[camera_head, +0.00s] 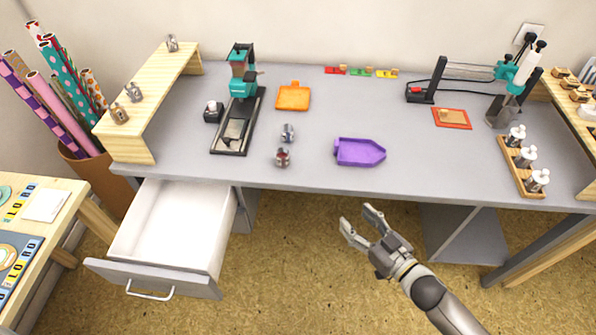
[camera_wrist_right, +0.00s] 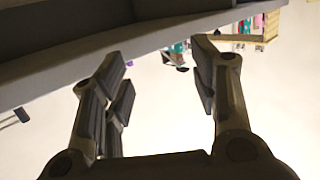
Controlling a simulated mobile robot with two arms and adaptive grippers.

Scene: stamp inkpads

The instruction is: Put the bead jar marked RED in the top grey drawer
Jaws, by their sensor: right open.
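Two small bead jars stand on the grey desk, left of centre: the nearer one (camera_head: 283,157) has reddish contents and the one behind it (camera_head: 288,132) looks bluish. Their markings are too small to read. The top grey drawer (camera_head: 152,276) is pulled out at the desk's left, and its white inside looks empty. My right gripper (camera_head: 358,216) is open and empty in front of the desk edge, to the right of and apart from the jars. In the right wrist view its fingers (camera_wrist_right: 162,78) stand apart with nothing between them. My left gripper is out of view.
A purple tray (camera_head: 360,152) lies right of the jars. A black and teal press (camera_head: 240,90) stands behind left. A rack of stampers (camera_head: 522,166) is at right. The desk front between tray and rack is clear.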

